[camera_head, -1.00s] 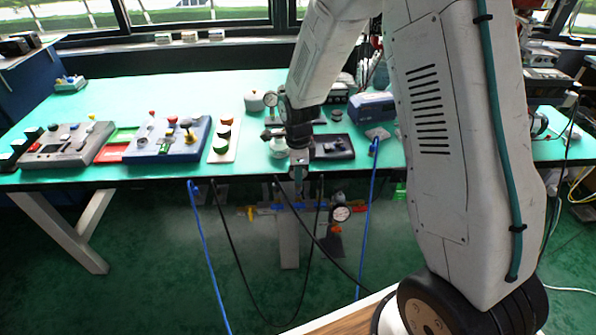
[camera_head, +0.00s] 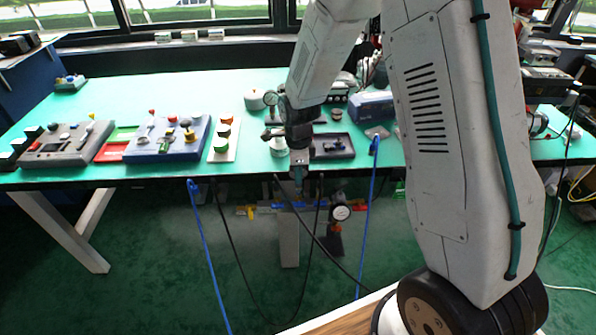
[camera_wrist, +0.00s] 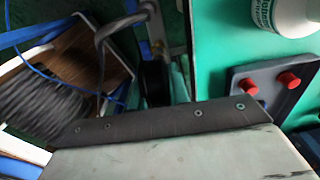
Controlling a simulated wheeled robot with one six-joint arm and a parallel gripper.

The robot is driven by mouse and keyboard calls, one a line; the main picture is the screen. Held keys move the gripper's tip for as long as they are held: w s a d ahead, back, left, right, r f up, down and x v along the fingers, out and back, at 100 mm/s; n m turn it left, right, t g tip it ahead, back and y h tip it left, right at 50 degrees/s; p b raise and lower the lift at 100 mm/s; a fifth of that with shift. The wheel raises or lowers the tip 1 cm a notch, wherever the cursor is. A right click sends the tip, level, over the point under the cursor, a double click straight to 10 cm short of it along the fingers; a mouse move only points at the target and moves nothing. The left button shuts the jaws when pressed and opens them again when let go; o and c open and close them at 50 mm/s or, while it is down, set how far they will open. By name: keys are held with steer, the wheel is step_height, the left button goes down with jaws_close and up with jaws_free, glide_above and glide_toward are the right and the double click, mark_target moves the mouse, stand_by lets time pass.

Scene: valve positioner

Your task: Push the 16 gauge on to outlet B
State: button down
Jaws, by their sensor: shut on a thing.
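My gripper (camera_head: 299,187) points down just beyond the near edge of the table, above a low fixture. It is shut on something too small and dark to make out. A round gauge with a white dial (camera_head: 340,212) sits at the right of the fixture, apart from my gripper. I cannot read the number on either dial. The fixture (camera_head: 285,208) carries blue, yellow and red parts. Outlet B cannot be told apart. The fingertips are hidden in the wrist view.
The green table (camera_head: 110,90) holds a blue box with knobs (camera_head: 170,150), a grey control box (camera_head: 65,145) and a dark tray (camera_head: 333,155). Blue and black cables hang near the fixture. The wrist view shows a white bottle (camera_wrist: 283,14) and two red knobs (camera_wrist: 288,81).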

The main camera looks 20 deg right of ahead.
steer(key=shift+f, duration=0.55)
steer(key=c, duration=1.3)
jaws_free()
steer(key=shift+o, duration=0.2)
step_height(320, 180, up, 8)
steer(key=shift+f, duration=0.1)
steer(key=shift+s+n, duration=0.25)
steer(key=shift+n, duration=0.65)
steer(key=s+d+r+n, duration=0.1)
steer(key=s+r+n, duration=0.5)
steer(key=s, duration=0.4)
steer(key=s+d+r+n+t, duration=0.1)
steer(key=s+r+n, duration=0.6)
steer(key=s+r, duration=0.1)
steer(key=s+d+r+n, duration=0.1)
steer(key=s+r+n, duration=0.5)
steer(key=s, duration=0.5)
steer(key=shift+s+r+n, duration=0.35)
steer(key=shift+r+n, duration=0.05)
steer(key=shift+r, duration=0.15)
